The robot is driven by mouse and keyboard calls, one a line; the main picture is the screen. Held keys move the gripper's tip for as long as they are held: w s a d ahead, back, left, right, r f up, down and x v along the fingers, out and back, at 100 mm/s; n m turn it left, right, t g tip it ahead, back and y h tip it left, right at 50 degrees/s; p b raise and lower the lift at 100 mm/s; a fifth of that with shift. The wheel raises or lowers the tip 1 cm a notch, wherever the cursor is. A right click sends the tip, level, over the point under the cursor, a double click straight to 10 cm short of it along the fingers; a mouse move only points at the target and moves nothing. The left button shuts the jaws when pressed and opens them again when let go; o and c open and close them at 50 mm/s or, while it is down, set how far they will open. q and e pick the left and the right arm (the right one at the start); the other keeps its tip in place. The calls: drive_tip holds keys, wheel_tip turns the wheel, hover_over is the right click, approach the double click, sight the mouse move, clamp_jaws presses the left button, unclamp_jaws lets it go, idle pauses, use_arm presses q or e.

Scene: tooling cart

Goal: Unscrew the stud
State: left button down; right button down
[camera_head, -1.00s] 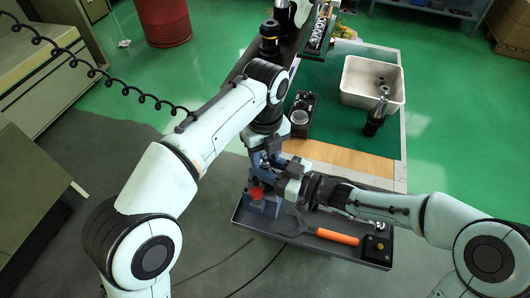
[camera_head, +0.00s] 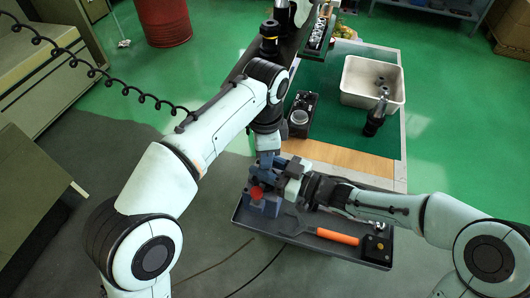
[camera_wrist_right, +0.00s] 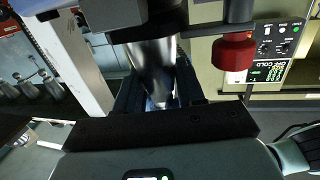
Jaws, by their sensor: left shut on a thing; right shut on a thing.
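A blue fixture with a red knob (camera_head: 255,192) stands at the left end of the dark tray; the knob also shows in the right wrist view (camera_wrist_right: 235,52). My left gripper (camera_head: 268,165) reaches down over the fixture and is shut on the tool holder; its hold is small and partly covered. A shiny metal tool holder (camera_wrist_right: 152,62) tapers towards my right gripper's fingers (camera_wrist_right: 160,98). My right gripper (camera_head: 280,184) comes in from the right beside the fixture and is shut at the taper's narrow end, on the stud. The stud itself is mostly hidden between the fingers.
The dark tray (camera_head: 300,240) holds an orange-handled spanner (camera_head: 337,236) and a black box (camera_head: 377,249). Behind is a table with a green mat, a white bin (camera_head: 372,95), a standing tool holder (camera_head: 376,118) and a black rack (camera_head: 301,112). The mat's middle is clear.

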use_arm(q)
drive_tip(key=n, duration=2)
drive_tip(key=shift+n, duration=0.4)
drive_tip(key=n, duration=2.6)
drive_tip(key=shift+f+n, duration=0.25)
drive_tip(key=shift+n, duration=0.15)
drive_tip(key=shift+r+n, duration=0.25)
drive_tip(key=shift+n, duration=0.15)
